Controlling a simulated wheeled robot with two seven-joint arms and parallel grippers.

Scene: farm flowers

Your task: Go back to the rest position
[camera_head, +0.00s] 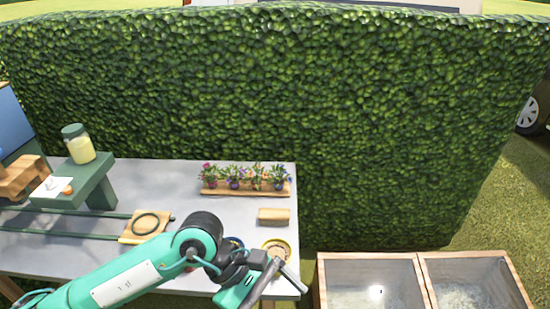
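My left arm comes in from the lower left, teal with a dark elbow joint. My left gripper (262,283) is over the front right corner of the grey table (180,175). Its fingers point down toward the bottom edge of the picture, and I cannot tell how far apart they are. I see nothing clearly held in it. My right gripper is not in view.
A wooden tray of several potted flowers (245,187) stands at the table's back right. A wooden block (274,215) lies in front of it. A green stand (92,180) with a jar (78,143) is at left. Wooden bins (420,257) stand at lower right. A hedge (350,110) closes the back.

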